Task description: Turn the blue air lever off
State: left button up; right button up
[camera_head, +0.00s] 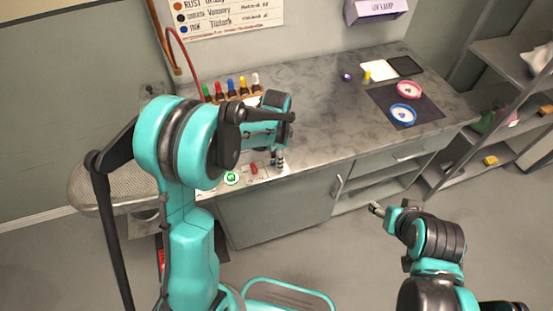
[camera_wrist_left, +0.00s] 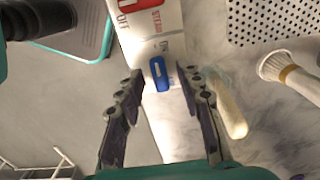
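The blue air lever (camera_wrist_left: 160,73) shows in the left wrist view on a white panel (camera_wrist_left: 150,22) with printed words, including OFF and STEAM. My left gripper (camera_wrist_left: 164,74) is open, its two fingers on either side of the lever in the picture; I cannot tell whether they touch it. In the head view my left gripper (camera_head: 278,159) is over the front edge of the counter, beside a red part (camera_head: 253,168) on the panel. The blue lever is not clear there. My right gripper (camera_head: 376,208) is in front of the counter, away from the panel; its opening is too small to judge.
The grey counter (camera_head: 325,110) carries several coloured bottles (camera_head: 232,88), a dark mat (camera_head: 385,95) with pink and blue round dishes, and a small tablet. In the wrist view a pale-handled brush (camera_wrist_left: 288,72) lies right of the panel. Shelves (camera_head: 500,100) stand at right.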

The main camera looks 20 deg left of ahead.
pick_arm(q)
grip_shut()
jog(key=shift+n, duration=0.4)
jog(key=n, duration=0.3)
jog(key=shift+n, duration=0.4)
jog(key=n, duration=0.4)
jog(key=shift+b, duration=0.4)
jog(key=n, duration=0.9)
jog(key=shift+n, duration=0.3)
